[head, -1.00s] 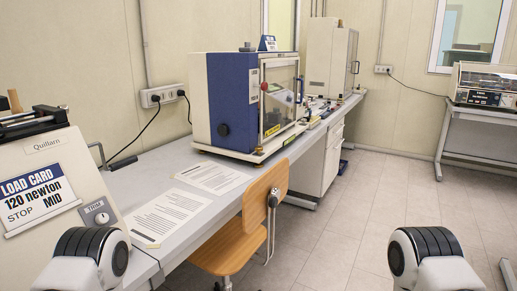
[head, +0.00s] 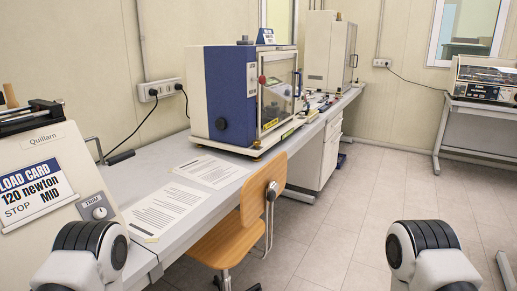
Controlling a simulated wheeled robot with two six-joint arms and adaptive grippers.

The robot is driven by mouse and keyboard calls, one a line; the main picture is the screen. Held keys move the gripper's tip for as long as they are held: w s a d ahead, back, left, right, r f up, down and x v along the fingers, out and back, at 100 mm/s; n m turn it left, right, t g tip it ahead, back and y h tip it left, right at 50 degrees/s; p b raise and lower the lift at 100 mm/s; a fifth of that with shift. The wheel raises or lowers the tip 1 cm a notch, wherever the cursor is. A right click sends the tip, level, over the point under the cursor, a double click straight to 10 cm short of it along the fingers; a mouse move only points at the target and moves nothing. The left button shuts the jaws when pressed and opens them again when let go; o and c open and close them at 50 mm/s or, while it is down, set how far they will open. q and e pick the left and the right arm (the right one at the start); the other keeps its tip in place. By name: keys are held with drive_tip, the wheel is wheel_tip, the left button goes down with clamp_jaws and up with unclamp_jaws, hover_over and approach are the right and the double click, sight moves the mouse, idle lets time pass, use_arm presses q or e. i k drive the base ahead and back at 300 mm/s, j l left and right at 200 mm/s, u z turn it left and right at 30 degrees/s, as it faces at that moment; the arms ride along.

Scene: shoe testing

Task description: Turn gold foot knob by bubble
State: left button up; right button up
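A blue and cream test machine (head: 223,100) with a clear-windowed front (head: 277,97) stands on the bench, on a pale base plate (head: 232,149). I cannot make out a bubble level. Only rounded, black-ribbed links of my arms show at the lower left and lower right. Both grippers are out of view, so their opening and contents are hidden.
A cream machine with a load card (head: 38,190) and a trim knob (head: 99,212) stands at near left. Printed sheets (head: 214,171) lie on the bench (head: 160,170). A wooden chair (head: 228,240) stands against its front edge. The floor (head: 335,235) right of the chair is clear.

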sight(256, 142)
drive_tip(key=i+l+z, duration=0.1)
drive_tip(key=i+l, duration=0.2)
drive_tip(key=i, duration=0.15)
drive_tip(key=i+l+z, duration=0.15)
drive_tip(key=i+l, duration=0.15)
drive_tip(key=i, duration=0.15)
drive_tip(key=i+l+z, duration=0.1)
drive_tip(key=i, duration=0.4)
drive_tip(key=l, duration=0.1)
